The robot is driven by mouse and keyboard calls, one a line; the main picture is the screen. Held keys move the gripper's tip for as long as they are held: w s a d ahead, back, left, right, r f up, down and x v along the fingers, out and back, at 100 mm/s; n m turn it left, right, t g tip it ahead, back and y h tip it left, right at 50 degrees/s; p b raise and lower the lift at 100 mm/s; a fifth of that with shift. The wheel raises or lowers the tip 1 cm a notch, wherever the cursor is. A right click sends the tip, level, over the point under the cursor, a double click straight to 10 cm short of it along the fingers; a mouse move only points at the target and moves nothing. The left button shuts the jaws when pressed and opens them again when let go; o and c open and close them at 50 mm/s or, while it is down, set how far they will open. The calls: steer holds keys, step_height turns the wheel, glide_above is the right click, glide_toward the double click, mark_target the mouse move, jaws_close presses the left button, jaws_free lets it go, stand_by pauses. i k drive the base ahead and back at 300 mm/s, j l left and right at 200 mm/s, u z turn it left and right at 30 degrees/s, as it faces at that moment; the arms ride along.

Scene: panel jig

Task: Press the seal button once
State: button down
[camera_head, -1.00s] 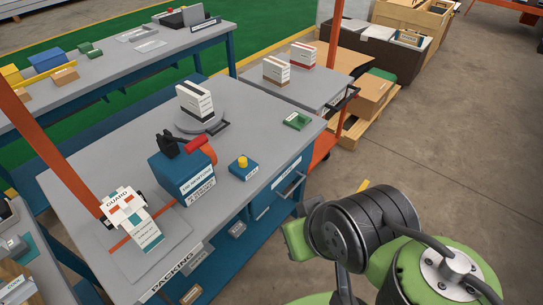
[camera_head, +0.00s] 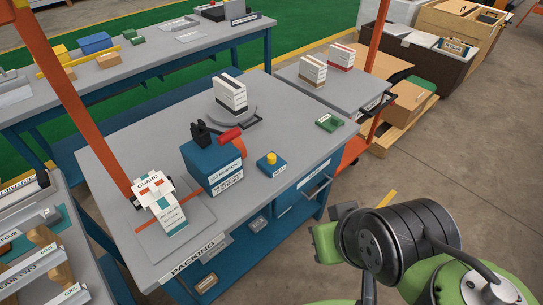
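The seal button is a yellow cap (camera_head: 271,157) on a small blue box (camera_head: 267,168) with a white label at its front. It stands on the grey packing table (camera_head: 290,192) near the table's front right edge. The cap looks raised, and nothing touches it. My arm, green and black, fills the lower right of the picture, in front of the table and apart from the button. My gripper's fingers cannot be made out in this view.
Left of the button stands a blue machine (camera_head: 212,167) with a red handle (camera_head: 230,134). Behind it, a striped carton (camera_head: 230,94) sits on a round plate. A guard-labelled carton (camera_head: 162,205) stands near an orange post (camera_head: 72,100).

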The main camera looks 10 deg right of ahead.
mark_target(272, 157)
steer(key=i+l+u, duration=0.1)
steer(key=u, duration=0.3)
steer(key=l+u, duration=0.1)
steer(key=u, duration=0.35)
steer(key=i+l+u, duration=0.15)
steer(key=u, duration=0.25)
steer(key=l+u, duration=0.15)
steer(key=u, duration=0.25)
steer(key=l+u, duration=0.15)
steer(key=u, duration=0.3)
steer(key=l+u, duration=0.2)
steer(key=u, duration=0.2)
